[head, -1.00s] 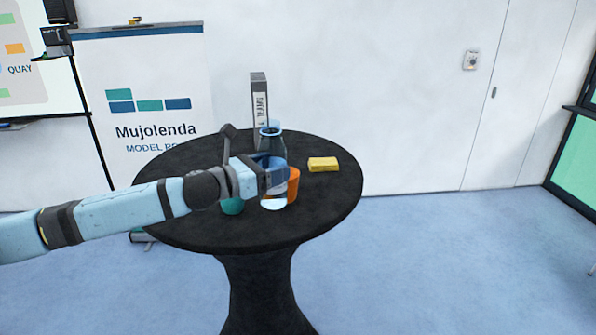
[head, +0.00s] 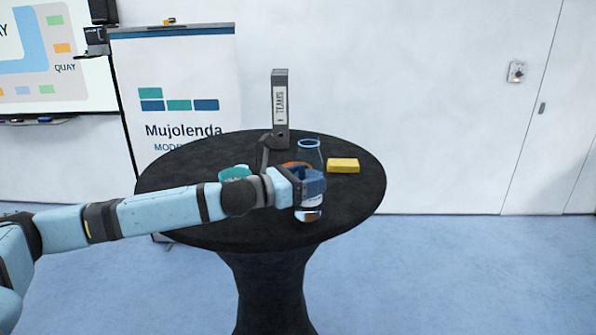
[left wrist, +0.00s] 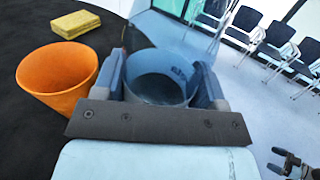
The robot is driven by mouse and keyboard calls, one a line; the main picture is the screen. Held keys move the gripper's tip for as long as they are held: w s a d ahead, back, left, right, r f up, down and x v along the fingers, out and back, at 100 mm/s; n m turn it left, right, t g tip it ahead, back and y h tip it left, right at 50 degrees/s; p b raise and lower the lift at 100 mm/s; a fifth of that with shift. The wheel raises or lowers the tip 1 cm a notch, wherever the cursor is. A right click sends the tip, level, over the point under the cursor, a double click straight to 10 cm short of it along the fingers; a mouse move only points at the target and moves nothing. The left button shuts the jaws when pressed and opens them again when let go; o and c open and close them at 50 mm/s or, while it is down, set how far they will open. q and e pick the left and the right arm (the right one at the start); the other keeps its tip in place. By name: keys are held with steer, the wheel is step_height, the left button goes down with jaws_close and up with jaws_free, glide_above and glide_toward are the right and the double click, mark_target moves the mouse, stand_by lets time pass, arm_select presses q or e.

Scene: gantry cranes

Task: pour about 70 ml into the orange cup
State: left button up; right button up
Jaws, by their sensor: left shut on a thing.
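My left gripper (head: 310,186) is shut around the clear glass carafe (head: 309,153), which stands upright in its grip. Clear liquid shows low in the carafe, below the fingers; whether its base touches the table is unclear. In the left wrist view the carafe's round mouth (left wrist: 160,75) sits between the fingers. The orange cup (head: 296,164) is behind the gripper and mostly hidden in the head view. In the left wrist view the cup (left wrist: 57,82) stands upright, apart from the carafe, to its left. My right gripper (left wrist: 284,160) shows small at the lower right, fingers apart.
The round black table (head: 210,232) also holds a teal cup (head: 235,172), a yellow block (head: 343,165) and an upright grey binder (head: 280,110). Bare tabletop lies to the right of the carafe. Several chairs (left wrist: 245,30) stand far off.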

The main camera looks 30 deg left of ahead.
arm_select(q)
steer(key=shift+s+r, duration=0.1)
steer(key=shift+r, duration=0.1)
steer(key=shift+n+p, duration=0.3)
steer(key=shift+p, duration=0.1)
